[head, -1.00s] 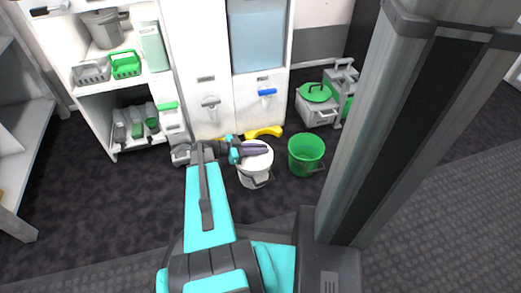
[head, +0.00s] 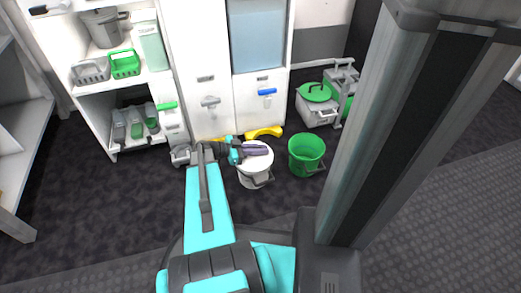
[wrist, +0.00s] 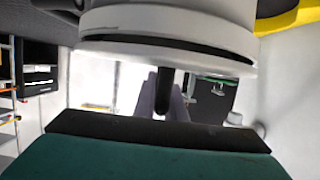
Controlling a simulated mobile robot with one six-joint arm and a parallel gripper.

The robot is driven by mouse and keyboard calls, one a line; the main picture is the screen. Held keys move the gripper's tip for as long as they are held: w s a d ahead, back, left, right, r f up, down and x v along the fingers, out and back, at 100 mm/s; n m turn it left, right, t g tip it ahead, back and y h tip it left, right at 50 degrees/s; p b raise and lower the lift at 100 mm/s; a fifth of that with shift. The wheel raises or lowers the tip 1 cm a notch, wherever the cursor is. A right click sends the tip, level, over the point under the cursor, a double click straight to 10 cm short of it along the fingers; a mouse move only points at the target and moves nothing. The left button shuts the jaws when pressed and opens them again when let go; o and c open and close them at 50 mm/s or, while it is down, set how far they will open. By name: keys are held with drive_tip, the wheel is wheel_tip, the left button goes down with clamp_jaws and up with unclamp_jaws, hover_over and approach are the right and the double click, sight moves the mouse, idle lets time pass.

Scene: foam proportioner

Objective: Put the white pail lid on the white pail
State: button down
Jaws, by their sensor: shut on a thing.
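The white pail (head: 254,180) stands on the dark floor in front of the cabinets, its grey handle hanging at the front. The white pail lid (head: 258,164) is over its mouth and looks roughly level. My gripper (head: 257,150) is above the lid, its purple-grey fingers shut on the lid's dark knob (wrist: 164,92). In the wrist view the lid (wrist: 150,52) spans the upper middle, beside the pail wall (wrist: 165,14). A dark band runs between lid and pail; I cannot tell whether the lid is fully seated.
A green bucket (head: 306,153) stands close to the right of the pail. A yellow object (head: 264,132) lies behind it by the white cabinets (head: 210,95). A grey box with a green lid (head: 315,93) stands at the back right. Dark floor at the left is clear.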

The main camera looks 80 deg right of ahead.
drive_tip(key=shift+f, duration=0.2)
drive_tip(key=c, duration=2.1)
unclamp_jaws()
drive_tip(key=shift+w, duration=0.15)
drive_tip(key=shift+b+v, duration=0.75)
drive_tip(key=shift+v, duration=4.65)
drive_tip(key=shift+r, duration=0.15)
